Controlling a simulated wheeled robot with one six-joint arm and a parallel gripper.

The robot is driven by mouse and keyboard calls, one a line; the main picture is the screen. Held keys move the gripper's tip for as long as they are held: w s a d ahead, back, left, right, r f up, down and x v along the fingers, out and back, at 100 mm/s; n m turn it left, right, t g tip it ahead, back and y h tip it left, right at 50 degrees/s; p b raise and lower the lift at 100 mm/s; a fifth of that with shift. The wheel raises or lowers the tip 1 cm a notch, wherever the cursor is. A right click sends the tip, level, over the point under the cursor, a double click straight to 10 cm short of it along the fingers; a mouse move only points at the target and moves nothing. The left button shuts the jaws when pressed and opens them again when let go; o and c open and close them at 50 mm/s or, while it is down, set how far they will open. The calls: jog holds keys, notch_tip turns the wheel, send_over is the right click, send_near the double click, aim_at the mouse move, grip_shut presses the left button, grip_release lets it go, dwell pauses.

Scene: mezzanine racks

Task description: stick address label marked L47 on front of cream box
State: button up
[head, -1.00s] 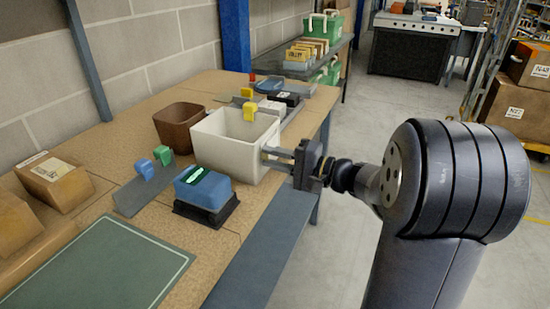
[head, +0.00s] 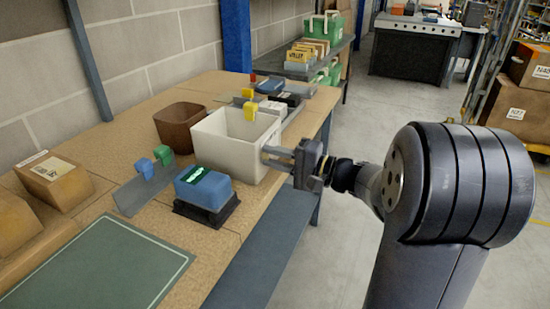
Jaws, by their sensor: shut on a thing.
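The cream box (head: 228,158) is open-topped and stands on the brown workbench near its right edge. My gripper (head: 267,157) is at the box's right side, its fingers pointing left, at or very close to the wall. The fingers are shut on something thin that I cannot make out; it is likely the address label. No L47 marking is readable, and I cannot tell whether the label touches the box. The side of the box facing the fingers is mostly hidden.
A blue device on a black base (head: 205,190) and a grey plate with blue and green clips (head: 145,187) are nearer. Cartons (head: 55,182) lie left. The green mat (head: 95,268) is clear.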

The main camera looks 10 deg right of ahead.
dwell(0.4)
jog(key=o, duration=1.1)
jog(key=shift+b+v, duration=0.8)
jog(key=shift+v, duration=2.65)
